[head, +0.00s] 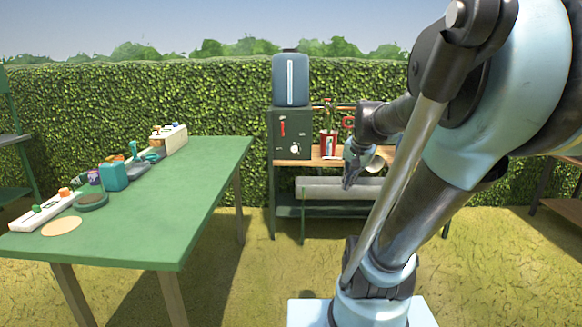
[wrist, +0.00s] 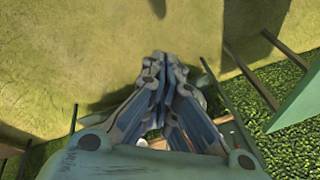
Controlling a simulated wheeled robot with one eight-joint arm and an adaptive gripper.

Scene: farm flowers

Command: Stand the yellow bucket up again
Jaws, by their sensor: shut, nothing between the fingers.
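I cannot make out a yellow bucket in either view. A small pale rounded thing (head: 377,162) shows beside my gripper at the workbench, partly hidden by my arm; I cannot tell what it is. My gripper (head: 347,186) points down in front of the workbench (head: 293,161), its fingertips below the level of the wooden top. In the wrist view my gripper (wrist: 158,57) has its fingers together, with nothing between them. Grass lies beyond the fingertips there.
A green table (head: 190,200) at the left holds a teal container (head: 114,177) and several small items along its far-left edge. A grey roll (head: 325,188) lies below the workbench top. A red container (head: 328,144) stands on the bench. Grass between table and bench is clear.

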